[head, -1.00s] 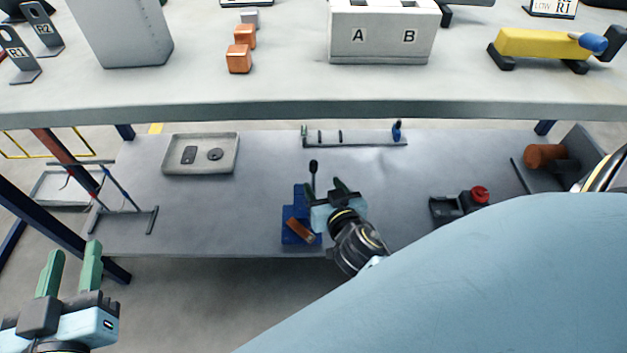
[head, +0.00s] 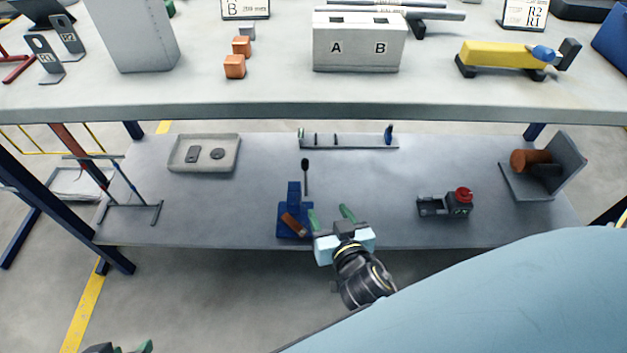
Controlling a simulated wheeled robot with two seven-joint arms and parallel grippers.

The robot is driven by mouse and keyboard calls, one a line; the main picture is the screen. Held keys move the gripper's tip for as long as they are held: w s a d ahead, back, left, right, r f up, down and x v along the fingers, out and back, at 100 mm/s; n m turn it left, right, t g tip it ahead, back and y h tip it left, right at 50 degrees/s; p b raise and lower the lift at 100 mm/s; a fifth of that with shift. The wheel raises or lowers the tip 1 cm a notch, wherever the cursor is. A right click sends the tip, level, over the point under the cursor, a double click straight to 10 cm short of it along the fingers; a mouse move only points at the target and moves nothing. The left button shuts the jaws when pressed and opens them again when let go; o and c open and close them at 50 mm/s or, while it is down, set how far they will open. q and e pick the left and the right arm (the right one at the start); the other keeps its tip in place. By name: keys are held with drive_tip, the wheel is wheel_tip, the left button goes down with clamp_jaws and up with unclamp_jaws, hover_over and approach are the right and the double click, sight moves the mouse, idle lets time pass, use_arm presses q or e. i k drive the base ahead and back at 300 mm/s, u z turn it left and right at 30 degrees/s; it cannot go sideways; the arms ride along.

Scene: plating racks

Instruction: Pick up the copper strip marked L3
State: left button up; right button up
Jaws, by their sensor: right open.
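A copper-coloured strip (head: 293,224) leans tilted on a blue block-like fixture (head: 295,236) near the front edge of the lower shelf. No L3 mark is readable on it at this size. My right gripper (head: 330,214) is open and empty, with its green fingers just right of the fixture and the strip, apart from the strip as far as I can see. My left gripper (head: 128,348) barely shows at the bottom left edge, and most of it is cut off.
The lower shelf (head: 230,205) also bears a grey tray (head: 238,155), a black-and-red switch box (head: 460,203) and a brown cylinder on an angled bracket (head: 571,186).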

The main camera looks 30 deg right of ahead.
sight(292, 222)
drive_tip(key=k, duration=1.5)
